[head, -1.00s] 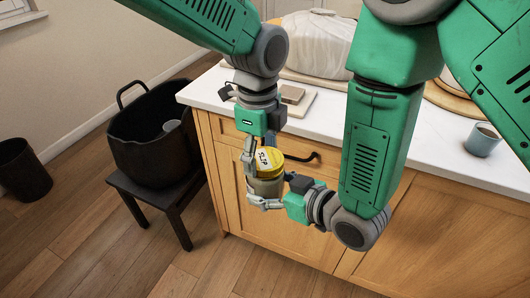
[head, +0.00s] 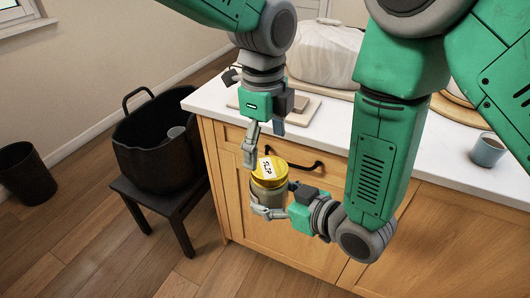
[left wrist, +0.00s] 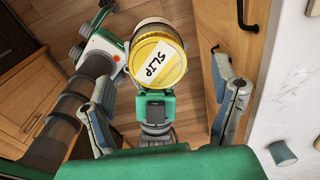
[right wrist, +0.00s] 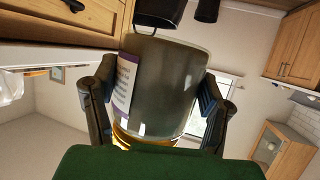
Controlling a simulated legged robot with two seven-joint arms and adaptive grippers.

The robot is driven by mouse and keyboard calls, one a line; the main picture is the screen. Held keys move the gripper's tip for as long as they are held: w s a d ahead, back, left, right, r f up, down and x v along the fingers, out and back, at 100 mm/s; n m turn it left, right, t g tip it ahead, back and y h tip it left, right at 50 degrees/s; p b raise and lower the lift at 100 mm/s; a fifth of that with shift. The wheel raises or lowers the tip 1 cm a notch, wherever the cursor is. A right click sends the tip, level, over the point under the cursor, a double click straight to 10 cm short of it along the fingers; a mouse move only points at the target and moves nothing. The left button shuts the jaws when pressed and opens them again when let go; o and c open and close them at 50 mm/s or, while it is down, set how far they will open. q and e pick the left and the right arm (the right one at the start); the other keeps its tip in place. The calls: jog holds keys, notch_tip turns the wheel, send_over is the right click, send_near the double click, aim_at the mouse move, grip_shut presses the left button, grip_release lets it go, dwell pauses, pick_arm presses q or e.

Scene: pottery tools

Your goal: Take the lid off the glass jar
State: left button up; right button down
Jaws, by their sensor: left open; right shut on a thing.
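The glass jar (head: 265,197) is held upright in the air in front of the cabinet. Its yellow lid (head: 268,174), labelled SLIP, sits on top. My right gripper (head: 274,207) is shut around the jar's body from the side. The right wrist view shows the glass (right wrist: 170,85) between both fingers. My left gripper (head: 264,150) points down just above the lid, open. In the left wrist view the lid (left wrist: 157,66) lies between the spread fingers (left wrist: 163,65), with gaps on both sides. I cannot tell how tightly the lid sits.
The white counter (head: 335,125) runs behind the jar, with a drawer handle (head: 296,162) close behind it. A small cup (head: 487,150) stands on the counter at right. A black pot (head: 160,150) sits on a dark stool (head: 165,203) at left. The floor there is open.

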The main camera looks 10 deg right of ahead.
aim_at(269, 167)
pick_arm(q)
jog(key=shift+s+d+r+m, duration=0.1)
jog(key=shift+d+r+m, duration=0.25)
jog(key=shift+m, duration=0.45)
jog(key=m, duration=0.1)
jog(key=r+m, duration=0.1)
jog(key=m, duration=0.1)
jog(key=shift+d+r, duration=0.1)
jog(key=shift+d, duration=0.25)
jog(key=m, duration=0.1)
jog(key=r+m, duration=0.1)
jog(key=shift+s+a+m+g, duration=0.2)
jog(key=shift+m+g, duration=0.1)
jog(key=shift+m, duration=0.1)
jog(key=shift+a+m, duration=0.2)
jog(key=shift+m, duration=0.1)
jog(key=shift+a+f, duration=0.15)
jog(key=shift+f, duration=0.1)
jog(key=f, duration=0.7)
jog(key=shift+s+d+f, duration=0.1)
jog(key=shift+s+d, duration=0.05)
jog(key=shift+d, duration=0.2)
jog(key=shift+a, duration=0.1)
jog(key=shift+a, duration=0.15)
